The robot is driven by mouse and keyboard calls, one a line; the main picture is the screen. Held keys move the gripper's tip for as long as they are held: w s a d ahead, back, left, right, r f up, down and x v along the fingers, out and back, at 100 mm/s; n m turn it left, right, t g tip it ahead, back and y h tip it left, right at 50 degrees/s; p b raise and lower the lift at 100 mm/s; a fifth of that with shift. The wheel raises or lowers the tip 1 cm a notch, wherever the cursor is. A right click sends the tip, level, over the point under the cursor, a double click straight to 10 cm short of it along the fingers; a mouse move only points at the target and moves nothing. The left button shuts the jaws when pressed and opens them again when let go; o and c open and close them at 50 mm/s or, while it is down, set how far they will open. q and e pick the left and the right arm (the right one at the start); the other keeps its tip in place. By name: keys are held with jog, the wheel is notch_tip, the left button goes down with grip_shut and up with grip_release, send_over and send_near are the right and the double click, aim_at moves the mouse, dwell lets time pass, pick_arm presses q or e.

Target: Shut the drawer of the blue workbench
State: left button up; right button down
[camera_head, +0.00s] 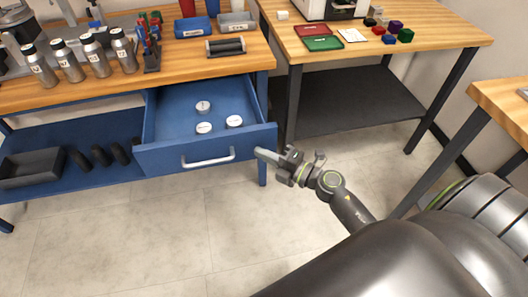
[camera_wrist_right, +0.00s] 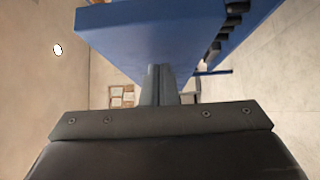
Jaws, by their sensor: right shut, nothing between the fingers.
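The blue workbench (camera_head: 215,68) has a wooden top, and its blue drawer (camera_head: 170,160) is pulled out. Three round white-topped items lie inside the drawer. A silver bar handle (camera_head: 208,159) is on the drawer front. My right gripper (camera_head: 262,154) is shut and empty, at the right end of the drawer front. In the right wrist view its fingers (camera_wrist_right: 158,84) are together in front of a blue panel (camera_wrist_right: 165,35); I cannot tell whether they touch it. My left gripper is not in view.
A second wooden table (camera_head: 440,40) with a dark lower shelf stands behind on the right. Another table edge (camera_head: 500,100) is at the far right. Several silver bottles (camera_head: 96,55) stand on the workbench top. The floor (camera_head: 150,240) in front of the drawer is clear.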

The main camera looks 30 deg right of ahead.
jog(key=shift+w, duration=0.25)
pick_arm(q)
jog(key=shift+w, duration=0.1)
pick_arm(e)
jog(key=shift+d, duration=0.1)
